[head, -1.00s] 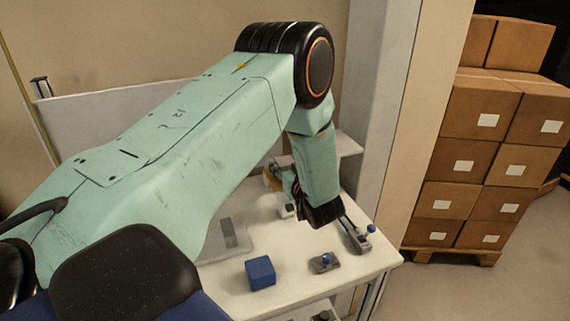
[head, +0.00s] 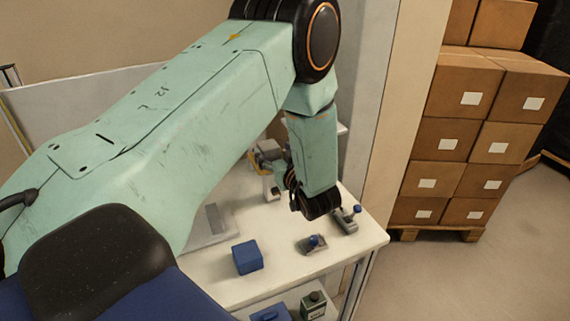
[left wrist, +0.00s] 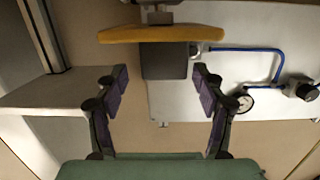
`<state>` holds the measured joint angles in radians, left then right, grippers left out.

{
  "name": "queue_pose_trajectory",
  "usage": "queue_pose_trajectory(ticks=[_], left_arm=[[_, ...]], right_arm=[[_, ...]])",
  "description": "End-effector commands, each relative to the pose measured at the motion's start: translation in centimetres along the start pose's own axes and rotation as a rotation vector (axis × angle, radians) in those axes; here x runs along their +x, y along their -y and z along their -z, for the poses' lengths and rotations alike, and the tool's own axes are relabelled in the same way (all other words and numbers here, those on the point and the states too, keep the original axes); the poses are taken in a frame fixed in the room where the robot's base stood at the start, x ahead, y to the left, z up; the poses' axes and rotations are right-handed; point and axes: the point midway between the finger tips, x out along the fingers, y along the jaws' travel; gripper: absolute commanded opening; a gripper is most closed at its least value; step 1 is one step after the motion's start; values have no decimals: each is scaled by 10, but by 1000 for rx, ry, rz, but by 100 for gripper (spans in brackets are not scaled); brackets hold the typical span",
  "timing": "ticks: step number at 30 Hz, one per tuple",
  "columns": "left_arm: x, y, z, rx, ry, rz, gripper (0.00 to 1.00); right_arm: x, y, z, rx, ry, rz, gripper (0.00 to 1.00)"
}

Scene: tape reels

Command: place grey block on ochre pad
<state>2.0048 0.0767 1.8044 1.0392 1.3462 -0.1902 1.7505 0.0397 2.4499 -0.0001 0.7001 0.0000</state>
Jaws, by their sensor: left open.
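In the left wrist view a dark grey block (left wrist: 165,61) is ahead of my left gripper (left wrist: 160,76). The gripper's two dark fingers are apart, one to each side of the block's lower end, with gaps and no visible contact. A curved ochre piece (left wrist: 160,34), perhaps the ochre pad, lies across the block's upper end; I cannot tell whether they touch. In the head view a little yellow (head: 261,160) shows beside grey equipment, left of my left wrist; the fingers are mostly hidden there. The grey block is not clearly visible in the head view. My right gripper is not in view.
A blue block (head: 247,257) and two blue-knobbed devices (head: 312,244) (head: 345,220) are on the white table (head: 285,262). A pillar (head: 360,120) stands close behind my arm. Stacked cartons (head: 455,150) stand at right. The wrist view shows a blue tube (left wrist: 250,49) and gauge (left wrist: 245,103).

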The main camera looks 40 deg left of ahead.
Motion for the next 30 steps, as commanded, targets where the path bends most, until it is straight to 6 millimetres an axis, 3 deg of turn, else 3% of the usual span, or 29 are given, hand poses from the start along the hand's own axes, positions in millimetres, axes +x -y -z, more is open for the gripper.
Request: queue_pose_trajectory(ticks=[6, 12, 18, 30], left_arm=[[-41, -2, 0, 2, -5, -5, 69], [-67, -1, 0, 1, -4, -4, 69], [-79, 0, 0, -1, -2, -1, 69], [-82, 0, 0, -1, -1, 1, 69]], right_arm=[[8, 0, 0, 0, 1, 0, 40], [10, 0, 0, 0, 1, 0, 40], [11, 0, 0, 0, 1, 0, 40], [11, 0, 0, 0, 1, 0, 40]])
